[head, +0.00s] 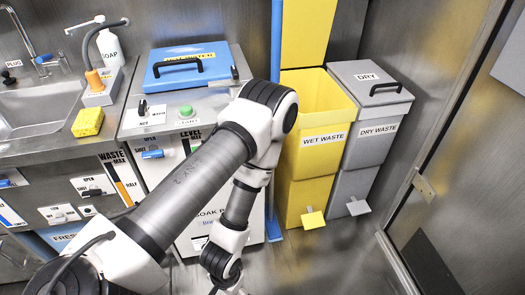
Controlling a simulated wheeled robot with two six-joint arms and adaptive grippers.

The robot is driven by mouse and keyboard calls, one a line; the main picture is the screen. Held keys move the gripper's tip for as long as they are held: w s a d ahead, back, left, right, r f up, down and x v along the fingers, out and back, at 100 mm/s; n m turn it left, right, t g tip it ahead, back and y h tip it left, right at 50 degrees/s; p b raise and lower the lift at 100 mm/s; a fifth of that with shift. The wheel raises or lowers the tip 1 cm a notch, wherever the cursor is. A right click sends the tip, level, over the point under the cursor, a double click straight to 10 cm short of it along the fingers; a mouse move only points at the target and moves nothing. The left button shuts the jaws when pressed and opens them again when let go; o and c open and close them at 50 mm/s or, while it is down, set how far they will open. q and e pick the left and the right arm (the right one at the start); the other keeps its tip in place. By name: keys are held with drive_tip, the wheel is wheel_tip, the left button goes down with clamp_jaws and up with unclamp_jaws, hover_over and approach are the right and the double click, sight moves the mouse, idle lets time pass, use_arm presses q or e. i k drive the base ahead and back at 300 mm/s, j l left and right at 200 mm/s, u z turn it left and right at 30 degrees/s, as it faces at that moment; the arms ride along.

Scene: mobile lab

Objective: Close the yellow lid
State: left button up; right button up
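The yellow lid (305,33) stands open and upright behind the yellow wet waste bin (322,155). Its top is cut off by the frame. The open mouth of the bin shows below the lid. A small yellow pedal (313,220) sticks out at the bin's foot. My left arm comes in from the lower left, bends at the elbow left of the bin and points down to the bottom edge. The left gripper is not visible past its wrist. My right gripper is not in view.
A grey dry waste bin (374,135) with its lid shut stands right of the yellow bin. A blue pole (276,40) rises to its left. A counter holds a blue lid (188,64), a sink (40,105) and a yellow sponge (88,122). The floor in front of the bins is clear.

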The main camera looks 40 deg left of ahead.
sight(307, 26)
drive_tip(key=u, duration=0.8)
drive_tip(key=k+z, duration=0.15)
drive_tip(key=k+l, duration=0.05)
drive_tip(key=k, duration=0.05)
